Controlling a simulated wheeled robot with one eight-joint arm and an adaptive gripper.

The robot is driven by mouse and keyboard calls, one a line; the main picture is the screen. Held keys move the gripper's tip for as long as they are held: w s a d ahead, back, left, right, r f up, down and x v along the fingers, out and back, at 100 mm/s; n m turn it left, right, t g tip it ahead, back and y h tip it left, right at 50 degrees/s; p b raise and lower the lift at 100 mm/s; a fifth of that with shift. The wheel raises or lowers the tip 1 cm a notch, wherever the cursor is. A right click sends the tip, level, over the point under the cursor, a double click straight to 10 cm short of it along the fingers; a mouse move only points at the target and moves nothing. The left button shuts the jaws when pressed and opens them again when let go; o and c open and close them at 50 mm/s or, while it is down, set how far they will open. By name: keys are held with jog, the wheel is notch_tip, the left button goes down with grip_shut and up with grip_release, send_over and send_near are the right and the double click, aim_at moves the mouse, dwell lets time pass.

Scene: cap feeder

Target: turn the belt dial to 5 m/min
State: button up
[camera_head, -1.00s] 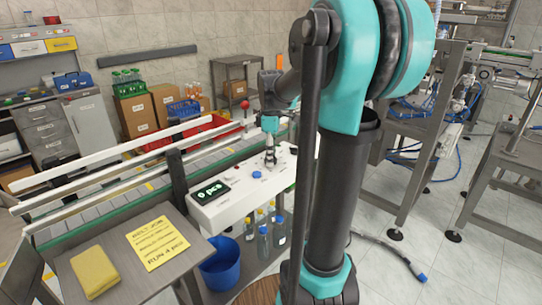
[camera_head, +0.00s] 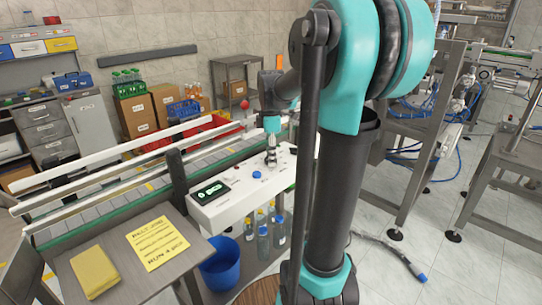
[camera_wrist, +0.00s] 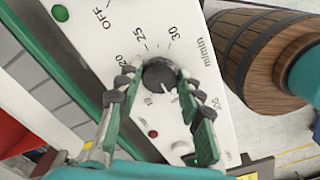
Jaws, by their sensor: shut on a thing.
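The belt dial (camera_wrist: 158,77) is a dark round knob on a white panel. In the wrist view, the numbers 25 and 30 and the word m/min stand around it, with OFF further to the upper left. A pale mark on the knob points towards the lower right; I cannot read which value it meets. My gripper (camera_wrist: 160,78) is shut on the dial, one finger on each side. In the head view my gripper (camera_head: 271,158) is at the white control box (camera_head: 235,205), and the dial is hidden. A dark display (camera_head: 210,192) shows pale text too small to read.
A blue button (camera_head: 257,174) sits on the box between display and gripper. The conveyor (camera_head: 125,187) runs behind the box. A yellow note (camera_head: 158,243) and a yellow cloth (camera_head: 95,271) lie on the front left table. A wooden barrel (camera_wrist: 262,50) stands beside the panel.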

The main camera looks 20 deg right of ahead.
jog(key=o, duration=1.2)
jog(key=shift+c, duration=0.2)
notch_tip(320, 180, up, 12)
